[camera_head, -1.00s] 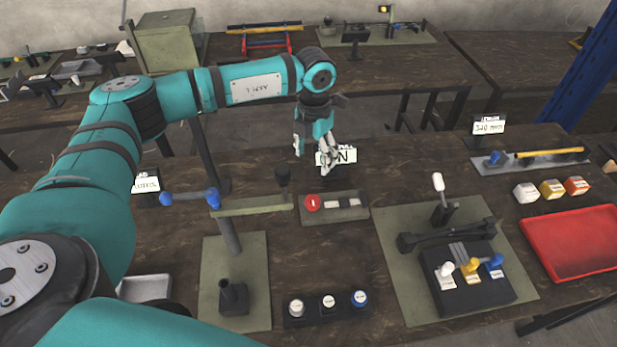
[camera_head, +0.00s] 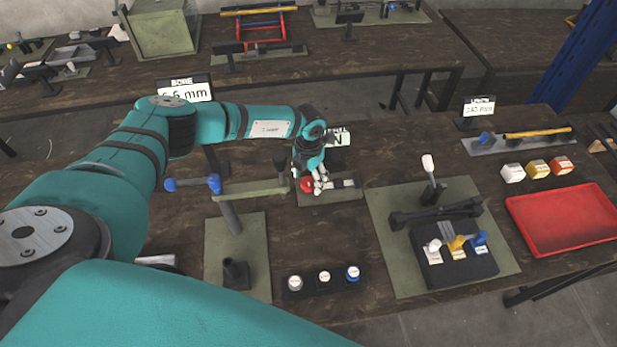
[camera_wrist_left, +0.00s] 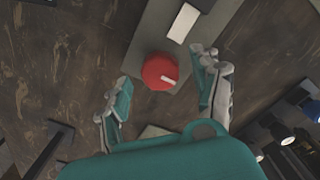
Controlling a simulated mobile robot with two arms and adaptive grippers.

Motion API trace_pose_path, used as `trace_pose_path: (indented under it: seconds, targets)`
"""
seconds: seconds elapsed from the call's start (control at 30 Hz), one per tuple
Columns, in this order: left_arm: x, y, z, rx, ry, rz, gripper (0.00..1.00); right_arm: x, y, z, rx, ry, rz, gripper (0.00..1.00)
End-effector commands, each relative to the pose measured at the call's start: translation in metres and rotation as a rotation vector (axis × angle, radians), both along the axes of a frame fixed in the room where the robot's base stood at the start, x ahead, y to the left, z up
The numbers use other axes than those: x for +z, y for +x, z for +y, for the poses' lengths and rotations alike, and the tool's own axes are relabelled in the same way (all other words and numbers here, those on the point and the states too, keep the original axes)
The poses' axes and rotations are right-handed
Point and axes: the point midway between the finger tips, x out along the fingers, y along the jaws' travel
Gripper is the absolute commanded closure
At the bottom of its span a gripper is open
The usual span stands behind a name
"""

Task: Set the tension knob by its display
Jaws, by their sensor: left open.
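The tension knob is a round red knob (camera_wrist_left: 160,72) with a white pointer mark, on a small grey-green plate (camera_wrist_left: 150,28). In the head view the red knob (camera_head: 306,186) is partly covered by my left gripper (camera_head: 313,184). The left wrist view shows my left gripper (camera_wrist_left: 163,98) open, its fingers on either side of the knob and apart from it. A display (camera_head: 339,137) stands behind the plate; my arm hides part of its text, with an "N" showing. My right gripper is not in view.
A block with several capped pieces (camera_head: 324,278) lies in front. A lever station (camera_head: 428,165) and a red tray (camera_head: 565,220) are to the right.

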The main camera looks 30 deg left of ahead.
Motion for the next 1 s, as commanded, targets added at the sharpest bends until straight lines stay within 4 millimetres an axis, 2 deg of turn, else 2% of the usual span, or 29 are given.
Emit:
trace_pose_path:
  seconds: [0.2,0.47,0.87,1.0]
  targets:
    - [-0.0139,-0.0003,0.0003,0.0,0.001,0.0,0.35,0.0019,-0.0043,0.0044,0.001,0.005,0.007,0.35]
    - [-0.0147,-0.0003,0.0002,0.0,0.001,0.0,0.36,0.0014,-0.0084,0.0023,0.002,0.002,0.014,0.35]
    - [-0.0143,-0.0001,0.0004,0.001,0.001,0.0,0.89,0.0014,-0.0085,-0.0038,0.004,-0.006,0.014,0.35]
    - [-0.0145,0.0,0.0005,-0.003,0.001,0.0,0.91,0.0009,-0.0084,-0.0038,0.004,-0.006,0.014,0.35]
